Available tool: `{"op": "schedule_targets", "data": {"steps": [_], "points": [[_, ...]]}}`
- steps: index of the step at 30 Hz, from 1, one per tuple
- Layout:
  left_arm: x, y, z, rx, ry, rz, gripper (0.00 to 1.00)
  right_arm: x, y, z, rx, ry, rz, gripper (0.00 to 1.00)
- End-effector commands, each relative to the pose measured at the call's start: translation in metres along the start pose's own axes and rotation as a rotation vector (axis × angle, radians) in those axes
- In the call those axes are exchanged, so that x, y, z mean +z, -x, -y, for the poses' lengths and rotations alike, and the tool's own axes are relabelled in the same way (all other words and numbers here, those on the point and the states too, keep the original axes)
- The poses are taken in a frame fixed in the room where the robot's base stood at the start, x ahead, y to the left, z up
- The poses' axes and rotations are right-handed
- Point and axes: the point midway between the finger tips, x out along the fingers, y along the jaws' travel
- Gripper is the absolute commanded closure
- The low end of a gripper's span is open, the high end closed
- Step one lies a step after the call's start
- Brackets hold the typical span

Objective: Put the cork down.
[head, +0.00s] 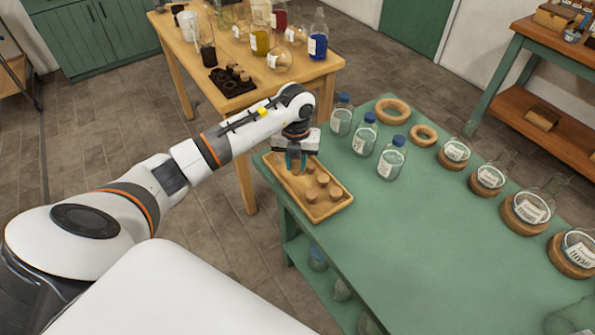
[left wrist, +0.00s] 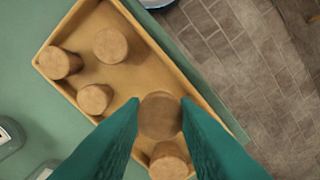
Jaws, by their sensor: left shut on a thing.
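My left gripper (head: 296,160) is over the back left part of a wooden tray (head: 318,217) on the green table. In the left wrist view its teal fingers are shut on a brown cork (left wrist: 160,115), one finger on each side. The held cork is over the tray, near its right long side; I cannot tell whether it touches the tray floor. Several other corks stand in the tray, one (left wrist: 110,46) at the upper part and one (left wrist: 170,161) close beside the held cork, partly hidden by a finger. My right gripper is not in view.
Blue-capped bottles (head: 391,160) stand right of the tray on the green table (head: 400,250). Cork rings (head: 392,111) and labelled flasks (head: 528,208) line its far side. A wooden table (head: 310,75) with glassware stands behind. The green table's front middle is clear.

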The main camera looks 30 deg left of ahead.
Motion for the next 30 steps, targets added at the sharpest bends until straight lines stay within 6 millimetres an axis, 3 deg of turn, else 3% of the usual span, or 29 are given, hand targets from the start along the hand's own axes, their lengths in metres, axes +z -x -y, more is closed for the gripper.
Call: {"op": "schedule_targets", "data": {"steps": [12,23,24,27,30], "points": [[0.000,-0.043,-0.001,0.001,-0.001,0.000,1.00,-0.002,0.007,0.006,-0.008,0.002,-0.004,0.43],[0.000,-0.048,0.000,0.000,-0.002,-0.001,1.00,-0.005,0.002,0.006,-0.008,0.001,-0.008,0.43],[0.000,-0.046,-0.001,0.000,-0.001,-0.001,0.66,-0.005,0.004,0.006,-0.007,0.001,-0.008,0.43],[0.000,-0.046,-0.001,0.000,-0.001,-0.001,0.53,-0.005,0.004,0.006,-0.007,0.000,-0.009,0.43],[0.000,-0.046,-0.001,0.000,-0.001,-0.001,0.53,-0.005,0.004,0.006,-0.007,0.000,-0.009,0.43]]}}
